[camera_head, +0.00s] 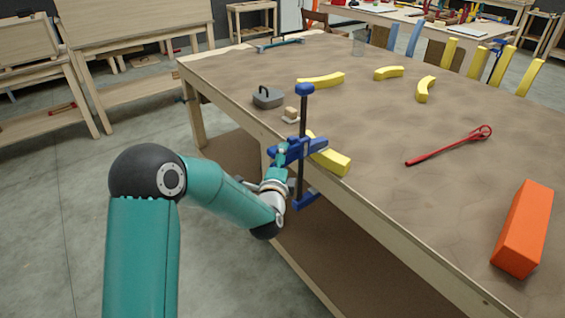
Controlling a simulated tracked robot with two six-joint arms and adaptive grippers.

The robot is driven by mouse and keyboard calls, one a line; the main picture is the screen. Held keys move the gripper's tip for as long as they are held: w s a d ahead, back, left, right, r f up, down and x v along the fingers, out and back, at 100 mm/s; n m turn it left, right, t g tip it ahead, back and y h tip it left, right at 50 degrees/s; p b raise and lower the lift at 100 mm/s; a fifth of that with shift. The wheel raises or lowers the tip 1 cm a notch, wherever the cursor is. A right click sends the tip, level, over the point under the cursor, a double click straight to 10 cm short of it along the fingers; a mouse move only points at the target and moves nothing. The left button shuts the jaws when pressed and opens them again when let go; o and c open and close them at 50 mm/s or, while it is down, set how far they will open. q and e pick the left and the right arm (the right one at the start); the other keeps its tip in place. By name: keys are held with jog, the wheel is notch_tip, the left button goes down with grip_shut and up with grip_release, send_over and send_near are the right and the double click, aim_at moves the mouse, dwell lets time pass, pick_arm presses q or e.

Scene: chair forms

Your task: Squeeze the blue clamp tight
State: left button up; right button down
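The blue clamp (302,148) stands upright at the near left edge of the table. Its dark bar runs from a blue top end above the tabletop to a blue lower jaw (305,198) below the edge. The blue middle part lies over one end of a yellow curved piece (334,162) on the table edge. My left gripper (281,157) is at the left side of the clamp's middle part and overlaps it in the picture. Its fingers are small and partly hidden, so I cannot tell whether they grip. My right gripper is out of view.
On the brown table (385,125) lie a grey weight with a handle (267,97), a small wooden block (291,113), more yellow curved pieces (321,80), a red tool (450,146) and an orange block (524,229). The table's middle is mostly clear.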

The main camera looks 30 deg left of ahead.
pick_arm(q)
jog(key=shift+a, duration=0.1)
dwell(0.5)
jog(key=shift+w+a+r, duration=0.1)
jog(key=shift+w+a, duration=0.1)
jog(key=shift+w, duration=0.05)
grip_shut()
dwell(0.4)
jog(key=shift+s+d+r+g+p, duration=0.2)
jog(key=shift+d+r+g+p, duration=0.15)
jog(key=shift+p, duration=0.4)
